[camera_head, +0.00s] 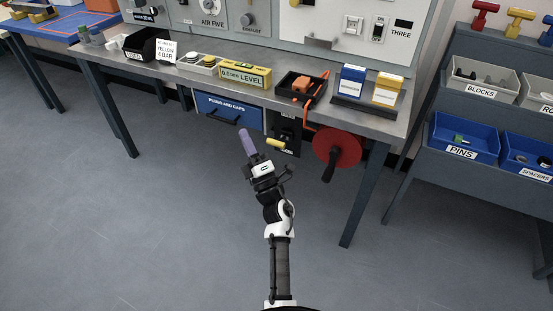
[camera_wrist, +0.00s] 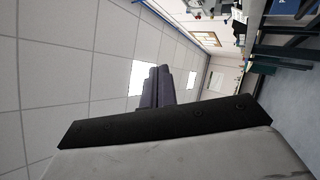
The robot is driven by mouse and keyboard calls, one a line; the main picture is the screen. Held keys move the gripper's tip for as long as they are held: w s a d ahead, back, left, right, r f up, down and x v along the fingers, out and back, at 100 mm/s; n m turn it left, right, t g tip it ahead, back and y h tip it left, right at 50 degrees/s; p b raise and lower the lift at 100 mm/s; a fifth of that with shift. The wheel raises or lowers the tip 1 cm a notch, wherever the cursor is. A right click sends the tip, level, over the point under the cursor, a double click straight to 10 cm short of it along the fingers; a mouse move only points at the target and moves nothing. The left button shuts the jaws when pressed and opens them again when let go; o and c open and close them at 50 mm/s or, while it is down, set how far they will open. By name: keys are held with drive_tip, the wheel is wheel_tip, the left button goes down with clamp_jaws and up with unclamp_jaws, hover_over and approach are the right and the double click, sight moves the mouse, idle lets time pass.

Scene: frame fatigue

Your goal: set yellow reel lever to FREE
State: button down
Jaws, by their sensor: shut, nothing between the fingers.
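The yellow lever (camera_head: 275,143) juts left from a dark panel (camera_head: 289,128) under the bench, beside the red reel (camera_head: 337,147). The panel's lettering is too small to read, so I cannot tell which setting the lever is at. My gripper (camera_head: 244,131) is in front of the bench in the head view, a little left of the lever and apart from it in the picture. Its purple fingers are shut together and empty. In the wrist view the fingers (camera_wrist: 158,72) point toward the ceiling and far wall; the lever and reel are not seen there.
A blue "plugs and caps" drawer (camera_head: 229,110) hangs under the bench behind my gripper. An orange hose (camera_head: 308,117) hangs near the reel, which has a black crank (camera_head: 329,166). Bench legs (camera_head: 361,198) stand right. The grey floor (camera_head: 150,220) is clear.

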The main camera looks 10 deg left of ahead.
drive_tip(key=d+f+g+h, duration=0.1)
drive_tip(key=d+f+h, duration=0.3)
drive_tip(key=f, duration=0.6)
drive_tip(key=d+f+h, duration=0.1)
drive_tip(key=d+f, duration=0.5)
drive_tip(key=f, duration=0.5)
approach(280, 140)
drive_tip(key=shift+n, duration=0.4)
drive_tip(key=shift+w+a+r, duration=0.3)
drive_tip(key=shift+a+r, duration=0.05)
drive_tip(key=shift+a, duration=0.5)
drive_tip(key=shift+w+a+r, duration=0.3)
drive_tip(key=shift+a, duration=0.55)
drive_tip(key=shift+w+a+r, duration=0.3)
drive_tip(key=shift+a+r, duration=0.05)
drive_tip(key=shift+a, duration=0.5)
drive_tip(key=r+p, duration=0.1)
drive_tip(key=p, duration=0.1)
drive_tip(key=r+m+h+p, duration=0.1)
drive_tip(key=p, duration=0.2)
drive_tip(key=shift+w+d+r+g, duration=0.1)
drive_tip(key=shift+w+r+g, duration=0.05)
drive_tip(key=shift+w+g, duration=0.2)
drive_tip(key=shift+s, duration=0.1)
